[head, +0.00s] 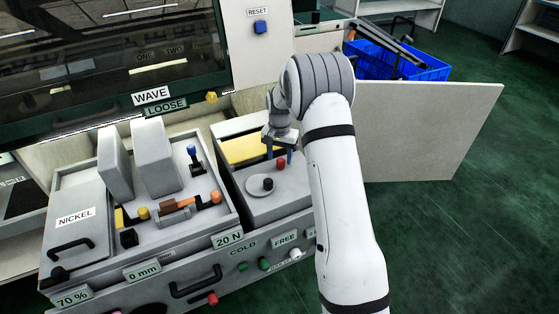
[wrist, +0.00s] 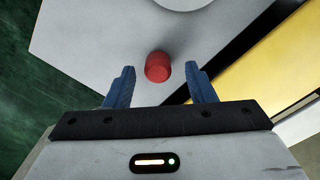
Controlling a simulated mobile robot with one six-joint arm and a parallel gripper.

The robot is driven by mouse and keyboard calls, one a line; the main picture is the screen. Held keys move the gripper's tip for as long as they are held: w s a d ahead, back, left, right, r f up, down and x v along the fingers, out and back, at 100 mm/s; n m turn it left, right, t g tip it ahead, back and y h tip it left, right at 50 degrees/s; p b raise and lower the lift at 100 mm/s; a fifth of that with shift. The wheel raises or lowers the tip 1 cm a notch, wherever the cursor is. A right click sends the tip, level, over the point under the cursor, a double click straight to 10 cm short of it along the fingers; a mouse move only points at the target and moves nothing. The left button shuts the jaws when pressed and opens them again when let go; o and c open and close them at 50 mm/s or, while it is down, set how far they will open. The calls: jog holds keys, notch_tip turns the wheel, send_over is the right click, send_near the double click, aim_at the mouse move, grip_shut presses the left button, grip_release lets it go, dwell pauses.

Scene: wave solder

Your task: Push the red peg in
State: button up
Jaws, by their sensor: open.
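The red peg (head: 281,163) is a short round peg standing out of a grey panel (head: 289,206). In the wrist view the red peg (wrist: 157,67) lies between and just beyond the two blue fingertips. My gripper (head: 280,155) is over the panel, close to the peg. Its blue fingers stand apart with nothing held between them, as the wrist view shows of my gripper (wrist: 162,78). I cannot tell whether either finger touches the peg.
A round disc with a black knob (head: 268,184) sits on the panel in front of the peg. A yellow strip (head: 240,148) lies behind. A tray with grey blocks and levers (head: 215,228) stands to the left. A pale board (head: 425,125) stands at the right.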

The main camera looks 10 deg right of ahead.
aim_at(280, 161)
notch_tip(280, 161, up, 5)
jog(key=shift+r, duration=0.1)
dwell(0.5)
